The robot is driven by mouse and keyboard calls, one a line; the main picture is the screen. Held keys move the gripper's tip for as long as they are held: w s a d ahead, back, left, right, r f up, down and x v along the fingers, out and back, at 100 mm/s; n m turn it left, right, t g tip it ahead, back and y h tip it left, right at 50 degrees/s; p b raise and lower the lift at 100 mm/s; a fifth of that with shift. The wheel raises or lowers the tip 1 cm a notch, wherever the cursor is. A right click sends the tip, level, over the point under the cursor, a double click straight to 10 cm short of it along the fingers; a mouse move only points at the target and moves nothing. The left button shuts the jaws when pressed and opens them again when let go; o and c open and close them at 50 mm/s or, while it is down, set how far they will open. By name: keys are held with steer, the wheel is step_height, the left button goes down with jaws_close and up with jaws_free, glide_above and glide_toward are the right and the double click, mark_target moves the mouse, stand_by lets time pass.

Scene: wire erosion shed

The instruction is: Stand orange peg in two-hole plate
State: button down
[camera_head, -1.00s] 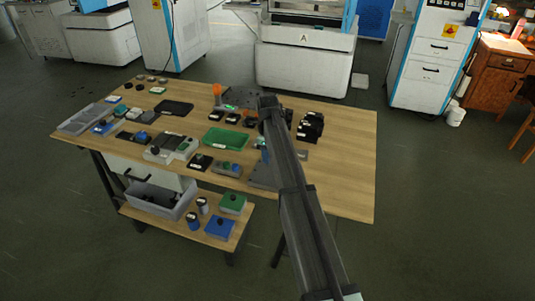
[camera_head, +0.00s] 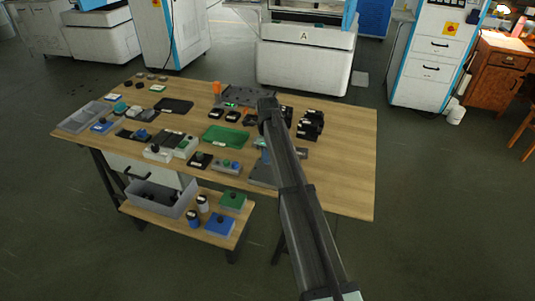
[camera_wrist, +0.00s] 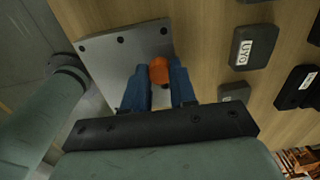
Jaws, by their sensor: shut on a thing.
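In the wrist view my gripper (camera_wrist: 158,92) has its blue fingers shut on an orange peg (camera_wrist: 159,70), whose rounded orange end shows between them. Under them is a grey metal plate (camera_wrist: 112,60) with several small dark holes along its edge. The peg's lower end is hidden, so I cannot tell whether it is in a hole or above the plate. In the head view the gripper and the held peg are largely hidden behind my dark arm.
Dark labelled blocks (camera_wrist: 254,47) lie right of the plate. In the head view, a green tray (camera_head: 226,137), a black tray (camera_head: 173,106) and black blocks (camera_head: 310,125) share the wooden table (camera_head: 345,150). An upright orange object (camera_head: 217,87) stands at the back. The table's right end is clear.

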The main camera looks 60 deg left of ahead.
steer(key=shift+f, duration=0.65)
stand_by(0.3)
steer(key=c, duration=0.8)
jaws_free()
steer(key=shift+r, duration=0.15)
steer(key=shift+r, duration=3.35)
